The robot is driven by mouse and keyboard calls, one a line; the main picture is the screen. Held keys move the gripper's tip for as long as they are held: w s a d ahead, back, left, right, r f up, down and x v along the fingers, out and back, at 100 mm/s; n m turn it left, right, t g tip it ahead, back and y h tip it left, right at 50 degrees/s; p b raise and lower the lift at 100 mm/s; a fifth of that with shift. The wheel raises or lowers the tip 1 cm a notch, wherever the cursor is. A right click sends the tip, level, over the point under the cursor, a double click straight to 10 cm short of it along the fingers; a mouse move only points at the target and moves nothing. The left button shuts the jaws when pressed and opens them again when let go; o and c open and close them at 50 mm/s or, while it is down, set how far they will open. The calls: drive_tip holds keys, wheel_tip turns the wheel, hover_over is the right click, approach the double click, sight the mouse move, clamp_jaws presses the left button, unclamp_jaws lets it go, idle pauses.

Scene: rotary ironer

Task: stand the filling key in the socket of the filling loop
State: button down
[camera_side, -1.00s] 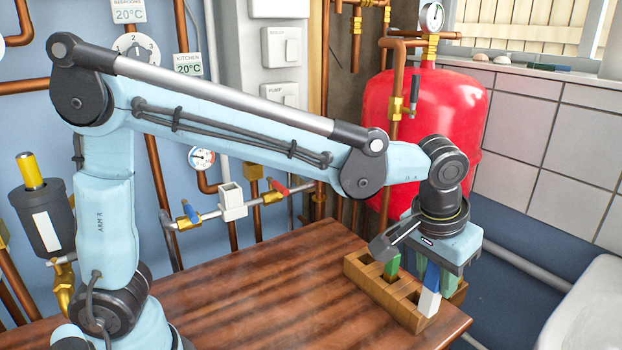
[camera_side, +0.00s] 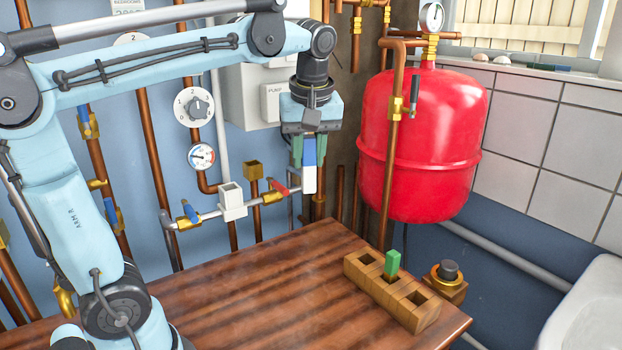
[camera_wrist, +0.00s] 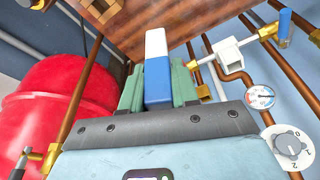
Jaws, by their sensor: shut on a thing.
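The filling key (camera_side: 309,179) is a square bar, blue above and white at its lower end. My gripper (camera_side: 309,152), with green fingers, is shut on its blue part and holds it upright in the air, above the table's back edge. In the wrist view the key (camera_wrist: 157,65) sticks out between the fingers (camera_wrist: 158,88). The filling loop (camera_side: 262,199) is a silver pipe with a blue-handled and a red-handled valve. Its white square, open-topped socket (camera_side: 232,204) stands between them, left of and lower than my gripper. The socket also shows in the wrist view (camera_wrist: 229,60).
A wooden block (camera_side: 411,317) with square holes sits on the table's right, a green peg (camera_side: 392,262) in one hole. A brass open-topped fitting (camera_side: 253,171) stands just behind the white socket. A red tank (camera_side: 424,145) is to the right. The table's middle is clear.

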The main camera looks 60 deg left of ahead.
drive_tip(key=s+a+r+n+g, duration=0.1)
drive_tip(key=s+a+r+n, duration=0.2)
drive_tip(key=s+a+n, duration=0.3)
drive_tip(key=shift+m, duration=0.7)
drive_tip(key=shift+s+a+f, duration=0.5)
drive_tip(key=shift+a+f, duration=1.3)
drive_tip(key=shift+a, duration=0.2)
drive_tip(key=shift+s+a+f, duration=0.55)
drive_tip(key=shift+a+f, duration=1.3)
drive_tip(key=shift+a, duration=0.15)
drive_tip(key=shift+s+a+f, duration=0.5)
drive_tip(key=shift+a+f, duration=1.3)
drive_tip(key=shift+a, duration=0.2)
drive_tip(key=shift+f, duration=0.1)
drive_tip(key=c, duration=0.8)
unclamp_jaws()
drive_tip(key=shift+c, duration=0.2)
